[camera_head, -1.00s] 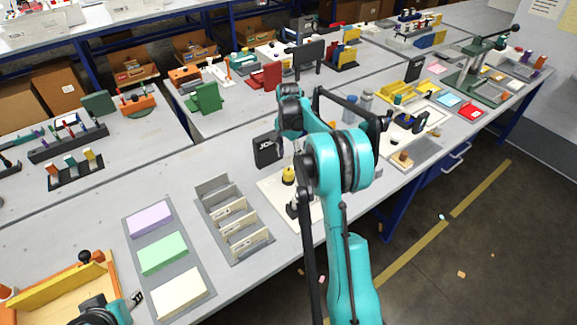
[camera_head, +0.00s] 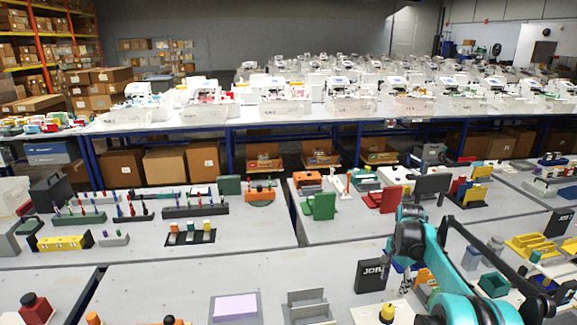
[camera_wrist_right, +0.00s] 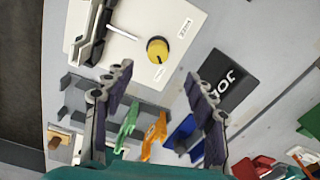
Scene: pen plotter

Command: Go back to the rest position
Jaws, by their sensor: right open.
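My right arm (camera_head: 440,270) comes in from the bottom right of the head view, bent over the workbench. In the wrist view, my right gripper (camera_wrist_right: 158,78) has its two dark fingers spread apart with nothing held between them. Beyond the fingers are a pale panel with a yellow knob (camera_wrist_right: 157,49) and a black box marked JOB (camera_wrist_right: 224,82). In the head view the arm's links largely hide this gripper. My left gripper is not in view.
The black JOB box (camera_head: 369,275) stands left of my right arm, with the yellow knob (camera_head: 387,313) below it. A purple pad (camera_head: 236,307) and a grey slotted rack (camera_head: 307,304) lie further left. A red block (camera_head: 381,199) and green block (camera_head: 320,206) stand behind. Bare benchtop (camera_head: 170,280) lies at left.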

